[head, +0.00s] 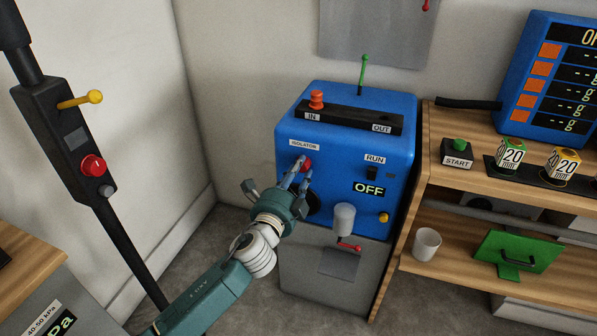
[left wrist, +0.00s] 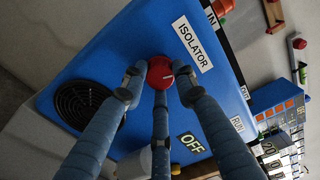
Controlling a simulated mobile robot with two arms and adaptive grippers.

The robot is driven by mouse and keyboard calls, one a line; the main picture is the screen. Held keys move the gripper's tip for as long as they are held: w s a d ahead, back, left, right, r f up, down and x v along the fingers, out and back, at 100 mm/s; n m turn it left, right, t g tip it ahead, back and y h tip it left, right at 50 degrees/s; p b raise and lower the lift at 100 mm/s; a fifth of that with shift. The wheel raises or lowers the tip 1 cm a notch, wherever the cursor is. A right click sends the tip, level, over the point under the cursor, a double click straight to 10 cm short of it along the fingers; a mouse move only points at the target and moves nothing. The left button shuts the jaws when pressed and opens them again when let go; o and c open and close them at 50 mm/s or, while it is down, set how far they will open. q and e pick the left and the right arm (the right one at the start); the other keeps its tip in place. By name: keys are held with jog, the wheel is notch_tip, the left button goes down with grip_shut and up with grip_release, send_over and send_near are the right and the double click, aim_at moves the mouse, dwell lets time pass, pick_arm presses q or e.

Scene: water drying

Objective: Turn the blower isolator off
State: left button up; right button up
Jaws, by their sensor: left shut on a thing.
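The blue blower box (head: 345,98) stands on a grey base against the back wall. Its red isolator knob (head: 305,162) is on the front face under the "ISOLATOR" label; a white line marks the knob in the left wrist view (left wrist: 160,72). My left gripper (head: 298,178) is at the knob, with its fingers shut around it. The fingers (left wrist: 160,85) hide part of the knob's rim. The display (head: 369,188) beside the knob reads "OFF". The black RUN switch (head: 372,173) is above the display. My right gripper is not in view.
A wooden shelf unit (head: 427,170) stands right of the box, with a START button (head: 457,151), number blocks, a white cup (head: 426,243) and a green panel (head: 518,252). A black post (head: 125,225) with a control box stands at left.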

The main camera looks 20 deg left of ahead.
pick_arm(q)
jog(key=shift+d+f+n, duration=0.15)
jog(key=shift+f+n, duration=0.05)
jog(key=shift+n, duration=1.7)
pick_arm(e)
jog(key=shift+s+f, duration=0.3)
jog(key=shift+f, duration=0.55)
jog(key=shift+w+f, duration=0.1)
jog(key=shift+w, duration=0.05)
pick_arm(q)
jog(key=o, duration=1.1)
jog(key=shift+o, duration=0.3)
jog(key=shift+r, duration=0.15)
jog(key=shift+s, duration=0.1)
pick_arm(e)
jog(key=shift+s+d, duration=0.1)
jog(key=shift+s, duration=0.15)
